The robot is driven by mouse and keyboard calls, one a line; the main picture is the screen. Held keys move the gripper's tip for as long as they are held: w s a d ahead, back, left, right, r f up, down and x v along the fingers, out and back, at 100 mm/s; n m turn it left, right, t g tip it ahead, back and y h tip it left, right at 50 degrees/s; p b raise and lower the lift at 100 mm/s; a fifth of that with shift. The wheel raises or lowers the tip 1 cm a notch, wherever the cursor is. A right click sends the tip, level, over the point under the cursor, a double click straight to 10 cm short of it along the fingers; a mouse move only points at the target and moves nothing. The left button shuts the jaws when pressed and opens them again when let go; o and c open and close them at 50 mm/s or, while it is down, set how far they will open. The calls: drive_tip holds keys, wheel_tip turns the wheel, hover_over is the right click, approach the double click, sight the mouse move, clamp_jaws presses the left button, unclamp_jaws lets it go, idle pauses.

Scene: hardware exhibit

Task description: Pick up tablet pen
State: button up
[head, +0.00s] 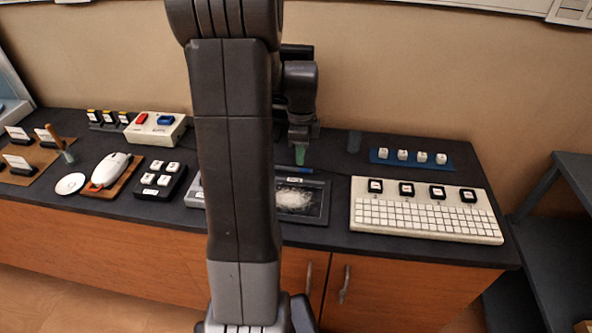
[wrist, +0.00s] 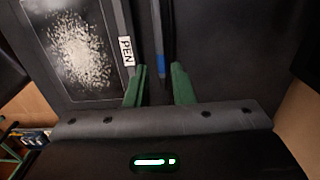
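The tablet pen (wrist: 159,55) is a thin dark stick with a blue part, lying beside the drawing tablet (wrist: 122,92). In the head view the pen (head: 304,170) shows as a short blue strip behind the tablet (head: 316,219), partly hidden by my arm. A "PEN" label (wrist: 126,51) is on the tablet's edge in the wrist view. My gripper (wrist: 160,70) is open. Its green fingers lie on either side of the pen's line, with a gap to it. In the head view my gripper (head: 300,155) points down near the pen; its height above it is unclear.
A white keyboard (head: 424,216) is right of the tablet, with a blue key strip (head: 385,160) behind it. A black keypad (head: 158,179), a mouse (head: 110,170) and a switch box (head: 156,137) are to the left. A dark shelf (head: 560,215) stands beyond the counter's right end.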

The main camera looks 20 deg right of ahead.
sight(301, 168)
wheel_tip(301, 168, down, 4)
drive_tip(key=shift+f, duration=0.25)
drive_tip(key=shift+c, duration=0.4)
clamp_jaws()
drive_tip(key=shift+w+r, duration=0.1)
